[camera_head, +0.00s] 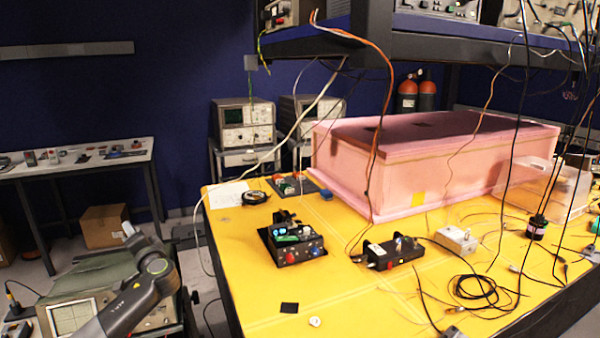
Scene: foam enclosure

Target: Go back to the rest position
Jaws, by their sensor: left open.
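My left arm (140,293) comes in at the lower left and rises beside the yellow table. My left gripper (131,238) is at its upper end, small and seen at an angle. It is open and nothing shows in it. It is left of the yellow table (245,300) and apart from it, in front of a grey instrument with a screen (72,315). My right gripper is not in view.
The yellow table bears a pink foam enclosure (340,170), a small device with knobs (290,245), a black box (393,252) and loose cables (482,290). A dark shelf (420,30) overhangs it with hanging wires. A side table (75,165) stands left.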

